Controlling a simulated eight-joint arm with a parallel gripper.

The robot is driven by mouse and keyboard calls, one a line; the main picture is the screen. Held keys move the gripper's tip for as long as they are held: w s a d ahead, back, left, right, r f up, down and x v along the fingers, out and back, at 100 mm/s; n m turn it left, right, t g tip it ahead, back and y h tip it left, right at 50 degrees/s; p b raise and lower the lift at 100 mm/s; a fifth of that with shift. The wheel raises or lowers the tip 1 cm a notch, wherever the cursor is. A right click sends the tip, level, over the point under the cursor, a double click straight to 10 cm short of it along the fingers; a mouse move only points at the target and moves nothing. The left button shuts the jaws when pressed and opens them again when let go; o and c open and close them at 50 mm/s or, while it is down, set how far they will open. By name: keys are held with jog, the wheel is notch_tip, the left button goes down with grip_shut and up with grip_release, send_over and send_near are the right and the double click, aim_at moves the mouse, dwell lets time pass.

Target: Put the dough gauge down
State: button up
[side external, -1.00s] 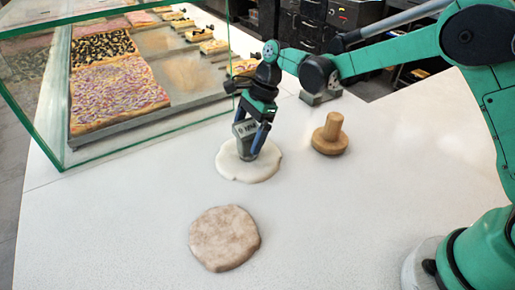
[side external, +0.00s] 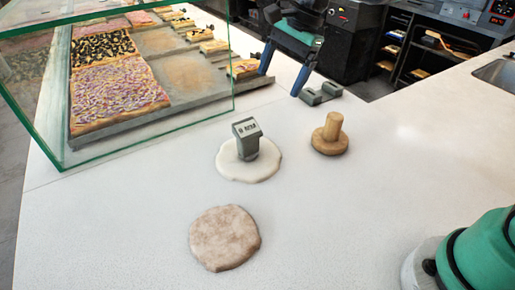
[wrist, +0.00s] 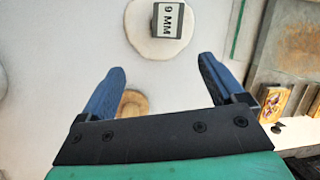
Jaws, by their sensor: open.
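The dough gauge (side external: 247,139) is a grey device with a small display, standing upright on the pale white dough round (side external: 232,171). In the wrist view the gauge (wrist: 169,20) shows a "9 MM" reading, on the white dough (wrist: 143,40). In the wrist view the open fingers (wrist: 162,82) are clear of the gauge.
A browner dough round (side external: 224,238) lies in front. A wooden press (side external: 330,135) stands right of the gauge; a grey cradle-like block (side external: 321,94) is behind it. A glass case (side external: 150,140) with pizza trays is at left. The front right counter (side external: 350,220) is clear.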

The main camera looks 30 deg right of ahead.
jog(key=s+d+f+n+t+h, duration=0.1)
jog(key=s+d+f+n+t, duration=0.1)
jog(key=s+n, duration=0.4)
jog(key=s+d+f+n+t+h, duration=0.1)
jog(key=s+d+n+t+h, duration=0.1)
jog(key=s+n, duration=0.4)
jog(key=d+n+t, duration=0.1)
jog(key=n+t, duration=0.1)
jog(key=n, duration=0.1)
jog(key=shift+s+f+h, duration=0.3)
jog(key=shift+s+f, duration=0.05)
jog(key=shift+s, duration=0.05)
